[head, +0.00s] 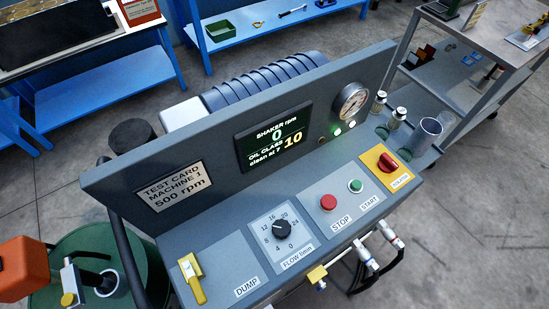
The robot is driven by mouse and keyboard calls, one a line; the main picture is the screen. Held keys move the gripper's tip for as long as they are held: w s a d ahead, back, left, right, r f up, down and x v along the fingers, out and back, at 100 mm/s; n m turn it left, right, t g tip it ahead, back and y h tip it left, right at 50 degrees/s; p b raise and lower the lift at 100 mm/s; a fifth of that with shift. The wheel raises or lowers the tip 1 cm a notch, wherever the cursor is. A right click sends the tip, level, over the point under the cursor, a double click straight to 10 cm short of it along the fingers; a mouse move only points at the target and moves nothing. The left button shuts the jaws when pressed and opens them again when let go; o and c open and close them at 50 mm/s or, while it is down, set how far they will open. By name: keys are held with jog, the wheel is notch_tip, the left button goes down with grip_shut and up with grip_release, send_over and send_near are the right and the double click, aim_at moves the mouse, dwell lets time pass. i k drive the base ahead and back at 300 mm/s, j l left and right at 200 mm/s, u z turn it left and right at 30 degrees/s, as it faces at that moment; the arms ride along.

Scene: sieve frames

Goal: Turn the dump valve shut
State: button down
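The dump valve (193,279) is a yellow lever on a pale plate at the left end of the grey sloped control panel (225,262). A label reading DUMP (247,287) is to its right. The lever's long arm points toward the near edge of the panel, tilted slightly to the right. The picture does not tell whether this position is open or shut. Nothing touches the lever. My gripper is not in view.
Right of the valve are a flow knob (282,230), a red STOP button (328,202), a green START button (355,186) and a red rotary switch (388,162). The display (273,135) reads 0 rpm, oil class 10. A green drum (85,262) and orange object (24,268) stand left.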

aim_at(200, 297)
jog(key=k+l+u, duration=0.15)
jog(key=u, duration=0.25)
jog(key=k+l+u, duration=0.15)
jog(key=u, duration=0.25)
jog(key=k+u, duration=0.15)
jog(key=u, duration=0.25)
